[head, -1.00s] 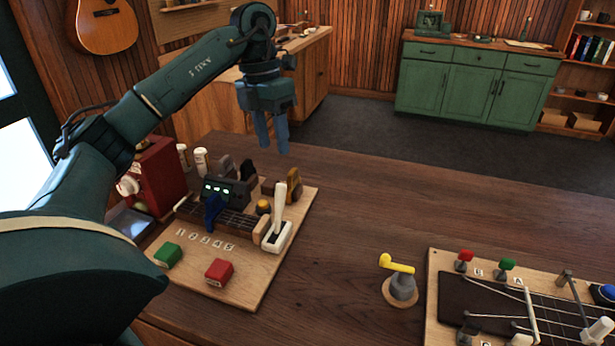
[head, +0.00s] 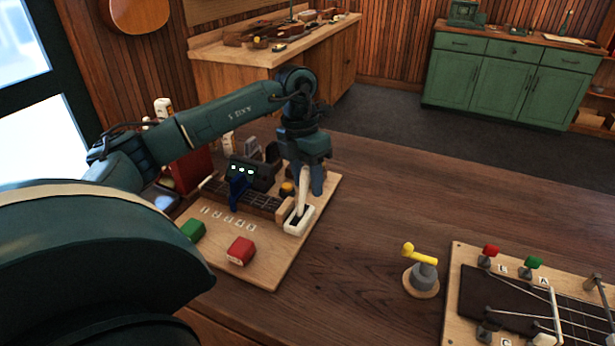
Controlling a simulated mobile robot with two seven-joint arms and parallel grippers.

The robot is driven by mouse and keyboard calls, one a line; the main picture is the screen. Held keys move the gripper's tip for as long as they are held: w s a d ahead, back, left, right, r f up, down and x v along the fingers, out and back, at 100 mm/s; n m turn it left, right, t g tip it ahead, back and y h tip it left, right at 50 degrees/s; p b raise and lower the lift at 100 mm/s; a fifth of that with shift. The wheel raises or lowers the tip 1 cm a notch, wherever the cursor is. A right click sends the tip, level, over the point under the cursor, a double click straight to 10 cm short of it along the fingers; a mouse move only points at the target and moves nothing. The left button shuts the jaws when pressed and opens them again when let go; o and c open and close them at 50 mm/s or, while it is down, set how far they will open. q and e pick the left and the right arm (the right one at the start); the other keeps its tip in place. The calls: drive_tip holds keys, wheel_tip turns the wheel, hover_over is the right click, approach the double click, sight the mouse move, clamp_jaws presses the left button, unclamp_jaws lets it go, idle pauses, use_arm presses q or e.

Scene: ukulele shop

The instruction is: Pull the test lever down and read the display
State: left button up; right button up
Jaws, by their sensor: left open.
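The white test lever (head: 302,198) stands upright in a white base (head: 298,221) at the right side of a light wooden board (head: 240,275). My left gripper (head: 307,186) is open, with its fingers pointing down at the lever. The lever's upper part shows in front of or between the fingers; I cannot tell which, nor whether they touch it. The display is a dark box (head: 262,176) with small lit greenish-white marks, left of the lever; the marks are too small to read. My right gripper is not in view.
A green block (head: 193,231) and a red block (head: 240,251) sit on the board's front part. A yellow-handled crank (head: 421,271) and a second board with strings (head: 452,310) stand to the right. The dark table between is clear.

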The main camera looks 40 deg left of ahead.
use_arm(q)
drive_tip(key=shift+f, duration=0.1)
clamp_jaws()
idle(0.4)
